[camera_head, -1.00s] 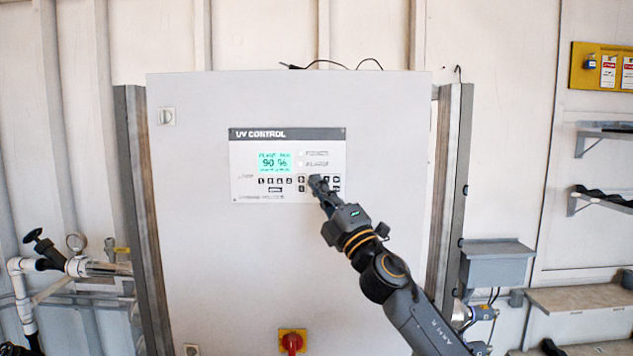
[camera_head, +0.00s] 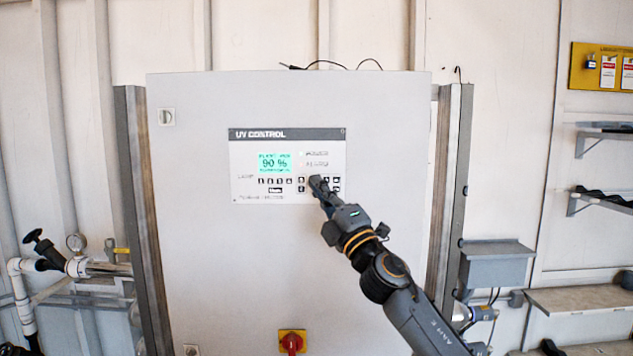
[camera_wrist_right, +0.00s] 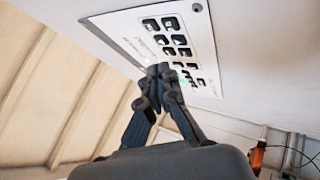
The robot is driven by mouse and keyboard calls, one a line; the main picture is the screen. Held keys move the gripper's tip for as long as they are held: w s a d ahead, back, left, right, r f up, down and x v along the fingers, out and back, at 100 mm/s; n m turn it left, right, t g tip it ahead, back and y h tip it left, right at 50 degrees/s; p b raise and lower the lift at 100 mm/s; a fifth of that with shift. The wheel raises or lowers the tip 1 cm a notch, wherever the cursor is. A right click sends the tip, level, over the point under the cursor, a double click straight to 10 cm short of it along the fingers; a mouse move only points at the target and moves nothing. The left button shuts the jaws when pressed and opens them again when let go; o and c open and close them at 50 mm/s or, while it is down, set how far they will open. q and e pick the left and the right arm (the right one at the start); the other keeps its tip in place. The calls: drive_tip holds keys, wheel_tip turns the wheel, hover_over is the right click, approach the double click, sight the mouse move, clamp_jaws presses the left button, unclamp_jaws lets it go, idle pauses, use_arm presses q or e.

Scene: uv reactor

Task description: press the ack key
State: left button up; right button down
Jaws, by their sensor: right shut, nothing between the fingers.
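The UV control panel (camera_head: 287,140) is set in a large grey cabinet door, with a green display (camera_head: 274,163) reading 90 %. Rows of small dark keys (camera_head: 275,181) lie below the display, and more keys sit to the right, partly behind my gripper. Which one is the ack key cannot be read. My right gripper (camera_head: 317,184) is shut and empty, with its tips at the right-hand key group. In the right wrist view the shut fingertips (camera_wrist_right: 160,72) are close to the panel keys (camera_wrist_right: 172,40); whether they touch cannot be told. My left gripper is not in view.
A red and yellow rotary switch (camera_head: 292,342) is low on the cabinet (camera_head: 210,250). Pipes with a valve (camera_head: 75,262) stand at the left. A grey box (camera_head: 497,263) and shelves (camera_head: 600,198) are at the right. The air before the cabinet's left half is clear.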

drive_tip(key=shift+w, duration=0.4)
drive_tip(key=shift+w+b, duration=0.2)
drive_tip(key=shift+b, duration=0.35)
drive_tip(key=shift+s+p, duration=0.7)
drive_tip(key=shift+p, duration=0.1)
drive_tip(key=s+p, duration=0.4)
drive_tip(key=s, duration=0.1)
idle(0.3)
